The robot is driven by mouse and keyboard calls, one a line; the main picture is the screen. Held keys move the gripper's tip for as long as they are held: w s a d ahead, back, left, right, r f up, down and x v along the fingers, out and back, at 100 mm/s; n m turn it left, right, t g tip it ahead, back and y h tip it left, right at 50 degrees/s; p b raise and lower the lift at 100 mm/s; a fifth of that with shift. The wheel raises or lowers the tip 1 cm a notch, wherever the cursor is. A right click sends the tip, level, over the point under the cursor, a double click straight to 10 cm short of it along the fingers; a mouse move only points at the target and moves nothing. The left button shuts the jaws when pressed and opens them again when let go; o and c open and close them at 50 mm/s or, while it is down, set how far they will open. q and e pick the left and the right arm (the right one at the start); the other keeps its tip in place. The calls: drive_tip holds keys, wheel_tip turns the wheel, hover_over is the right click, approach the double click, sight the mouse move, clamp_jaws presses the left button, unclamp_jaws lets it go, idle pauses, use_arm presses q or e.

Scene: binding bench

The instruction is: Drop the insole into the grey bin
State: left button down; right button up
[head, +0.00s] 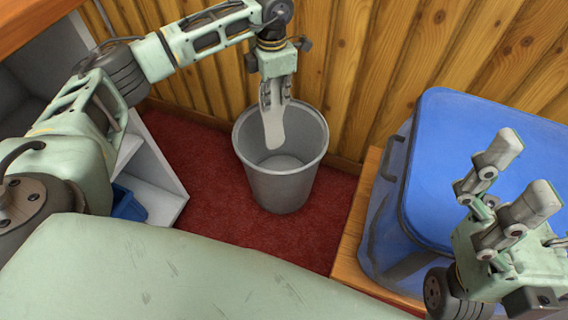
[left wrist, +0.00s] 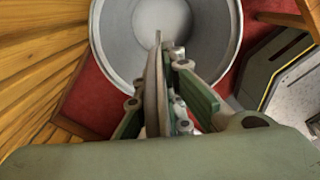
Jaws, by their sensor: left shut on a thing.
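The insole (head: 273,127) is pale grey and hangs down from my left gripper (head: 275,95) in the head view. My left gripper is shut on it, above the grey bin (head: 279,190). The insole's lower end shows inside the outline of the bin's mouth; its exact height over the rim is hard to tell. In the left wrist view the insole (left wrist: 155,80) is seen edge-on between the fingers, with the round bin (left wrist: 112,60) beyond it. The bin's visible floor is bare. My right gripper (head: 518,172) is open and empty at the right, in front of the blue box.
A large blue box (head: 480,130) with a handle stands on a wooden surface (head: 350,235) right of the bin. A wooden plank wall (head: 340,50) is close behind the bin. A white shelf (head: 165,190) with a blue container (head: 127,204) is at left. Red carpet (head: 215,190) surrounds the bin.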

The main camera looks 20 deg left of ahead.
use_arm(q)
drive_tip(key=shift+f, duration=0.4)
drive_tip(key=c, duration=1.8)
unclamp_jaws()
drive_tip(key=shift+o, duration=0.2)
drive_tip(key=shift+r, duration=0.1)
wheel_tip(320, 180, up, 12)
drive_tip(key=shift+f, duration=0.1)
